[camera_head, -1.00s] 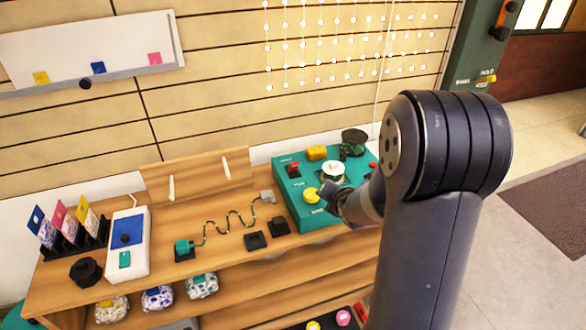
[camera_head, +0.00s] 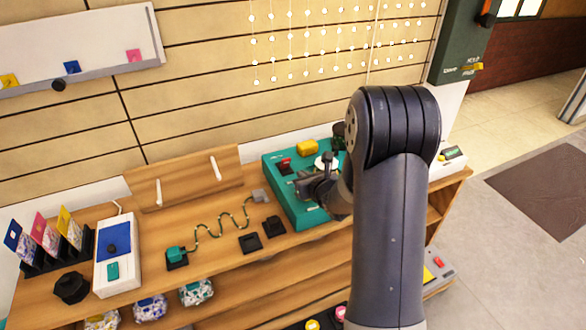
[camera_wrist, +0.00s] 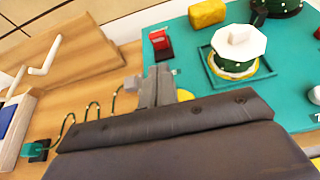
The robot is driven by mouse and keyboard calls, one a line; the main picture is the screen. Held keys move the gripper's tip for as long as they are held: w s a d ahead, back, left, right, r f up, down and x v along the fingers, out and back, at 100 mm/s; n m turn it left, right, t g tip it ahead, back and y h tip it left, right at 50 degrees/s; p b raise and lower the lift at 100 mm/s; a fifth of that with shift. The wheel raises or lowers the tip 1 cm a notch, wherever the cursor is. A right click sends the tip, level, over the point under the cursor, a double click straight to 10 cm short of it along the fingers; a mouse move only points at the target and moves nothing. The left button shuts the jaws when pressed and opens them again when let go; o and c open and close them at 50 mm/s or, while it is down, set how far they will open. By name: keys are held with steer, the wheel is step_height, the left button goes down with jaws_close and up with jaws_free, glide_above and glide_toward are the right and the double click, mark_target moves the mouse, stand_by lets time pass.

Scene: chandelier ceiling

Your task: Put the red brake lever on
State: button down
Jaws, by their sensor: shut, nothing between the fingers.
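A small red lever (camera_head: 285,165) stands in a dark slot at the left of the teal console (camera_head: 281,200); I cannot read whether its label says brake. It also shows upright in the wrist view (camera_wrist: 160,42). My gripper (camera_head: 327,160) is shut and empty above the console, right of the red lever and apart from it. It hides part of the console front. The dark gripper body fills the lower wrist view, with the grey fingertips (camera_wrist: 158,86) below the lever. A white knob (camera_wrist: 238,45) on a green base sits right of the lever.
A yellow block (camera_head: 307,148) sits at the console's back. A curved wire track (camera_head: 222,224) and black sockets (camera_head: 250,242) lie to its left. A dark green wall box (camera_head: 462,40) with an orange-red handle and a yellow lever (camera_head: 474,67) is at the upper right.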

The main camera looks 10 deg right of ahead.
mark_target(285, 164)
steer(key=p+x, duration=0.1)
steer(key=x, duration=0.9)
steer(key=shift+r+p, duration=0.15)
steer(key=shift+p, duration=0.4)
steer(key=shift+a+r+g+p, duration=0.1)
steer(key=shift+g+p, duration=0.2)
steer(key=shift+p, duration=0.15)
steer(key=shift+w+a+g+p, duration=0.1)
steer(key=shift+g+p, duration=0.2)
steer(key=shift+p, duration=0.7)
